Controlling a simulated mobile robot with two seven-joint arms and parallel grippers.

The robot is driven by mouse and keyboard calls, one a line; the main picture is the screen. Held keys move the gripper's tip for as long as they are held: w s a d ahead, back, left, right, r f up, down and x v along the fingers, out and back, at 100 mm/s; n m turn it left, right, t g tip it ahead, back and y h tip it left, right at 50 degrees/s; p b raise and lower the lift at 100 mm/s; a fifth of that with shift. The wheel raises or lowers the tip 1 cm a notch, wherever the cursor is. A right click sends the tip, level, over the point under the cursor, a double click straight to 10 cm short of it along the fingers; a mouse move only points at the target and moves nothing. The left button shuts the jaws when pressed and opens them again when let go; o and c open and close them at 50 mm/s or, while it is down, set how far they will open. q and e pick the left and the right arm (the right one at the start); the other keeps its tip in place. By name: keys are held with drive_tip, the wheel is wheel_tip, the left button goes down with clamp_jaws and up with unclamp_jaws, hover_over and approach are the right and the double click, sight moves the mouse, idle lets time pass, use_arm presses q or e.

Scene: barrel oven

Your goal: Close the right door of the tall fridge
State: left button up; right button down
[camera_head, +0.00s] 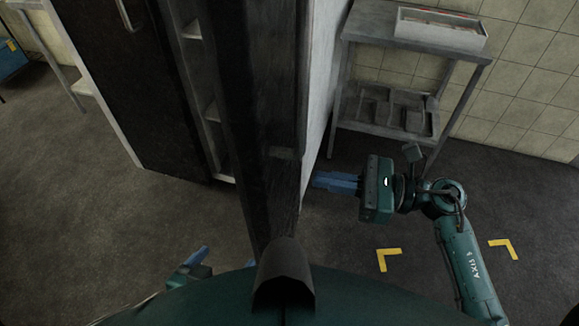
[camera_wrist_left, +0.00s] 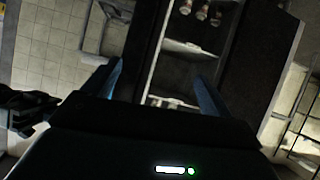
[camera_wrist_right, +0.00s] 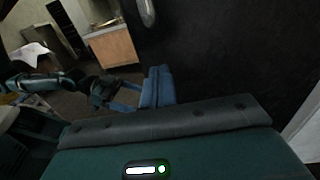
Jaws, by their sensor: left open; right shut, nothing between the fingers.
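The tall fridge shows its dark left door (camera_head: 120,85) closed, with a metal handle. Its right door (camera_head: 255,110) stands open, swung out toward me and seen nearly edge-on in the head view. Pale inner shelves (camera_head: 193,30) show between the doors; the left wrist view also shows shelves (camera_wrist_left: 190,48) with small items. My right gripper (camera_head: 318,180) is shut and empty, to the right of the open door. The right wrist view shows a dark panel (camera_wrist_right: 220,50) with a handle beside its fingers; contact is unclear. My left gripper (camera_head: 198,256) is open and empty, left of the door.
A metal rack (camera_head: 365,105) with a white tray (camera_head: 440,28) on top stands at the back right against a tiled wall. Yellow corner marks (camera_head: 388,254) lie on the dark floor. The floor left of the open door is clear.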

sight(272, 171)
drive_tip(key=p+x, duration=0.1)
drive_tip(key=x, duration=0.5)
drive_tip(key=shift+r, duration=0.15)
drive_tip(key=shift+w+a+p, duration=0.15)
drive_tip(key=shift+a+p, duration=0.15)
drive_tip(key=shift+a, duration=0.2)
drive_tip(key=shift+a, duration=0.1)
